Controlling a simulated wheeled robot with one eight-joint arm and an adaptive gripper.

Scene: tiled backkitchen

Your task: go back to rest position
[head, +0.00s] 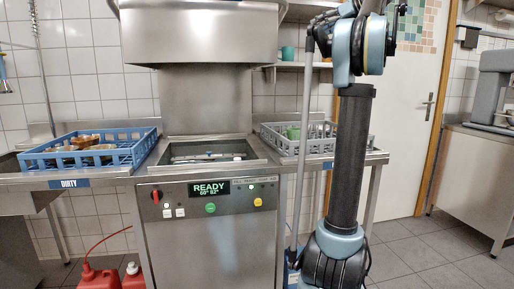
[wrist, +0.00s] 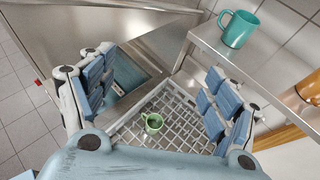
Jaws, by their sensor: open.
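My gripper (wrist: 158,75) shows in the wrist view with its blue-padded fingers spread wide and nothing between them. It is above the grey dish rack (wrist: 184,104), looking down. A green mug (wrist: 153,122) stands in that rack, below and apart from the fingers. In the head view my arm stands upright right of centre, in front of the right counter. My gripper's fingers are not seen there.
A teal mug (wrist: 239,29) stands on the wall shelf (wrist: 262,68). The dishwasher (head: 215,230) has its hood (head: 200,35) raised and its display reads READY. A blue rack (head: 140,155) with brownish dishes sits left. Red canisters (head: 100,278) stand on the floor. Open floor lies right.

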